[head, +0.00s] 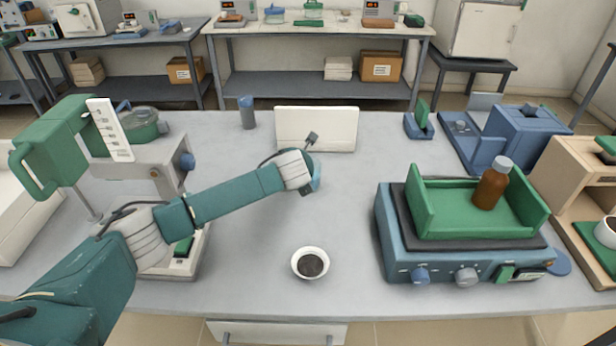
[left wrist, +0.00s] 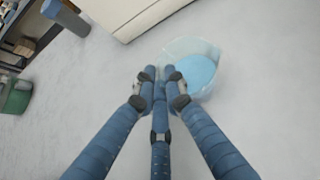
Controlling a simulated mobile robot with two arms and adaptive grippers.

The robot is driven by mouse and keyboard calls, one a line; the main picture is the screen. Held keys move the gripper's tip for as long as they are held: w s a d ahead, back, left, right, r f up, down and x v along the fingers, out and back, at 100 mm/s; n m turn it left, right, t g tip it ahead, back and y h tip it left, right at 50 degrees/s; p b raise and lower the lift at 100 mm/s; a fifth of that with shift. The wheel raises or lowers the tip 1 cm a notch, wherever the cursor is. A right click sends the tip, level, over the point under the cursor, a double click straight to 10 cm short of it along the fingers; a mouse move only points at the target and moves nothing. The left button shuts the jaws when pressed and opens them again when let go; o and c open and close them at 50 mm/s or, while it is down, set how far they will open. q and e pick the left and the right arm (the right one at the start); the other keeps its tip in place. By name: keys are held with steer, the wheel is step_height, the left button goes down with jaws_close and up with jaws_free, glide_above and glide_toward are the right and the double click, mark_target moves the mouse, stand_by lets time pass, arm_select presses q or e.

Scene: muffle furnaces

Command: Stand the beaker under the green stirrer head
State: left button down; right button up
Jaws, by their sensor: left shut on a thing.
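The beaker (left wrist: 200,68) is clear, with pale blue liquid, and shows at the upper middle of the left wrist view. My left gripper (left wrist: 164,88) is shut on its near wall. In the head view, a small blue part of the beaker (head: 316,178) shows past my left wrist; the rest is hidden. I cannot tell whether it touches the table. The green stirrer head (head: 48,145) is at the far left, with a white label strip and a thin rod below it. My left forearm crosses in front of its stand. My right gripper is not in view.
A white bowl (head: 310,250) with dark contents stands near the front edge. A blue shaker (head: 400,262) with a green tray (head: 450,225) and brown bottle (head: 490,188) is at right. A white panel (head: 317,128) and blue cylinder (head: 247,113) stand behind.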

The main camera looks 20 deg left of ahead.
arm_select(q)
steer(key=shift+r, duration=0.1)
stand_by(0.3)
step_height(320, 180, up, 20)
steer(key=s+d+r+m+h, duration=0.1)
steer(key=s+d, duration=0.2)
steer(key=s, duration=0.9)
steer(key=s+d+r+m+h, duration=0.2)
steer(key=s+d, duration=0.1)
steer(key=s, duration=0.9)
steer(key=shift+s+d, duration=0.15)
steer(key=shift+s, duration=0.25)
